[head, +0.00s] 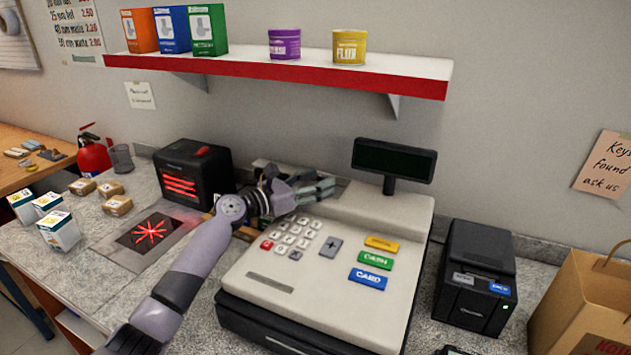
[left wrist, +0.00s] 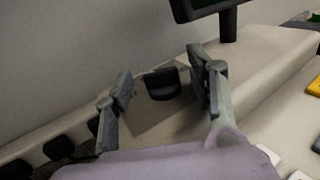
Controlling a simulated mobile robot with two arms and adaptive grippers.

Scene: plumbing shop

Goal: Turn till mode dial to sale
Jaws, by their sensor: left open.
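The till (head: 390,213) is a cream cash register on the counter, with a dark display (head: 394,160) on a post. My left gripper (head: 322,188) reaches over the till's upper left part, behind the number keys. In the left wrist view a dark knob, apparently the mode dial (left wrist: 163,83), sits on a grey plate (left wrist: 160,115) on the till. My open left gripper (left wrist: 162,80) has one finger on each side of the knob, with gaps visible. The gripper hides the dial in the head view. The dial's markings cannot be read. My right gripper is not in view.
A black receipt printer (head: 474,277) and a paper bag (head: 582,305) stand right of the till. A black box with red glowing bars (head: 193,174) stands left, near a scanner plate (head: 150,232) and small boxes (head: 60,230). A red-edged shelf (head: 270,70) hangs above.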

